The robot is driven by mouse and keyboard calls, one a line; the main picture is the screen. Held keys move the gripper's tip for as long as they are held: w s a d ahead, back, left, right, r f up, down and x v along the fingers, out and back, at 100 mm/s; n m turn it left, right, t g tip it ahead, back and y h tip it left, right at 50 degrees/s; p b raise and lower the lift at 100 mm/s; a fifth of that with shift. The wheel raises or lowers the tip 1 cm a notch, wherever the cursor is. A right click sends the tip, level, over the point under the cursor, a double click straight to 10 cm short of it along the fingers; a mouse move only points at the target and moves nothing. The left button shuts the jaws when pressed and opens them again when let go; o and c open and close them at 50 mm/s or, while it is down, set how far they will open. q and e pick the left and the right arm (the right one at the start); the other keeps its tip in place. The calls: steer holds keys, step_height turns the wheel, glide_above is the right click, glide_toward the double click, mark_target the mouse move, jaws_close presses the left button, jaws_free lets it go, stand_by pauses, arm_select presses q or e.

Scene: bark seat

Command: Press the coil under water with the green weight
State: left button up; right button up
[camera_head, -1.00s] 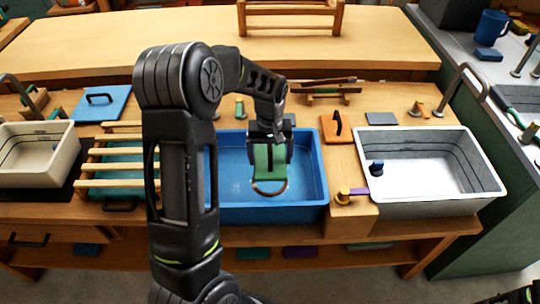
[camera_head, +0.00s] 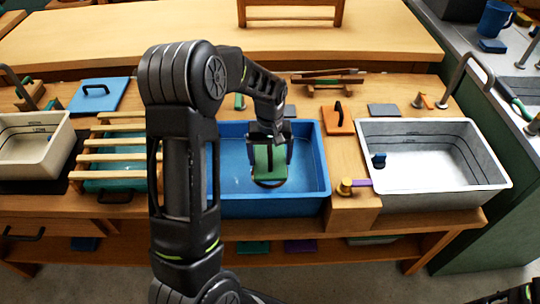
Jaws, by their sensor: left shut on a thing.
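My left gripper (camera_head: 268,141) is shut on the green weight (camera_head: 264,162) inside the blue basin (camera_head: 322,165). The weight's flat green face shows between the fingers. The coil (camera_head: 268,184) shows only as a dark curved rim at the weight's lower edge; the rest is hidden behind the weight. They look in contact, but I cannot tell for sure. The basin holds bluish water, and how deep the coil sits in it is hard to tell. My left arm hides the basin's left side. My right gripper is not in view.
A pale grey basin (camera_head: 440,192) with a dark blue plug stands to the right, a cream basin (camera_head: 30,165) at far left. A slatted wooden rack (camera_head: 112,146) is left of my arm. An orange board (camera_head: 338,122) lies behind the blue basin's right side.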

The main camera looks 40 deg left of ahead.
mark_target(270, 150)
arm_select(q)
steer(key=shift+f+b, duration=3.75)
steer(key=shift+f, duration=1.65)
steer(key=o, duration=1.9)
steer(key=shift+r, duration=0.1)
step_height(270, 150, up, 17)
steer(key=p, duration=1.2)
steer(key=shift+s, duration=0.1)
